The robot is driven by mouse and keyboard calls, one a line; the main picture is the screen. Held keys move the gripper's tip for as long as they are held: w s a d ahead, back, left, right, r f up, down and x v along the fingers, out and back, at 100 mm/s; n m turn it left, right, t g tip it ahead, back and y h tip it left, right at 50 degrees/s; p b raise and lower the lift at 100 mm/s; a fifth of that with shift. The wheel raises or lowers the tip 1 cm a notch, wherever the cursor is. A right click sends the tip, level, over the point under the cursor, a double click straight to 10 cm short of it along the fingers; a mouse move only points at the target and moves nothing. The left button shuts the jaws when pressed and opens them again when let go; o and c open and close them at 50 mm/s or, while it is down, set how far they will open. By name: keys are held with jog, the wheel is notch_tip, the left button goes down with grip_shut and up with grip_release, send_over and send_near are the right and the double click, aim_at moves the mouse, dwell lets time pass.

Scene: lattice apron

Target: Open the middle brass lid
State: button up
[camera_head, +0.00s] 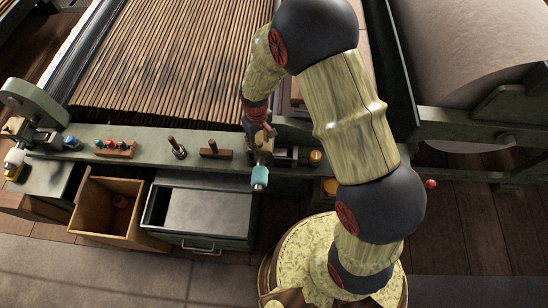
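No row of lids with a clear middle one can be made out. A small round brass-coloured piece (315,157) sits on the green bench rail to the right of my gripper. A second brass-coloured piece (330,186) shows lower down, partly behind my arm. I cannot tell whether either is a lid, or whether it is open or closed. My gripper (260,142) points down at the rail, left of both pieces and apart from them. Its fingers are small and partly hidden, so their opening is unclear. A turquoise cylinder (259,178) shows just below it; contact is unclear.
An open wooden drawer (108,208) and a grey metal drawer (208,215) stick out below the rail. Pegs in a wooden block (115,148) and a dark upright handle (176,148) stand on the rail. A slatted bed (170,60) lies behind. A large pale roll (470,50) is at right.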

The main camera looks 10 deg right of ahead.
aim_at(259, 143)
jog(key=r, duration=0.8)
jog(key=shift+w+p, duration=0.25)
jog(key=shift+p, duration=0.05)
jog(key=s+r+b, duration=0.2)
jog(key=s+r, duration=0.3)
jog(key=s, duration=0.3)
jog(key=s+d+r+b, duration=0.1)
jog(key=s+r+b, duration=0.1)
jog(key=s+r, duration=0.3)
jog(key=shift+s+d+m+b, duration=0.3)
jog(key=shift+s, duration=1.4)
jog(key=s+d+r+m+t+b, duration=0.4)
jog(key=s+d+r+t+b, duration=0.1)
jog(key=d+r, duration=0.5)
jog(key=shift+r+m+t, duration=0.3)
jog(key=shift+r+m, duration=0.05)
jog(key=shift+m, duration=0.05)
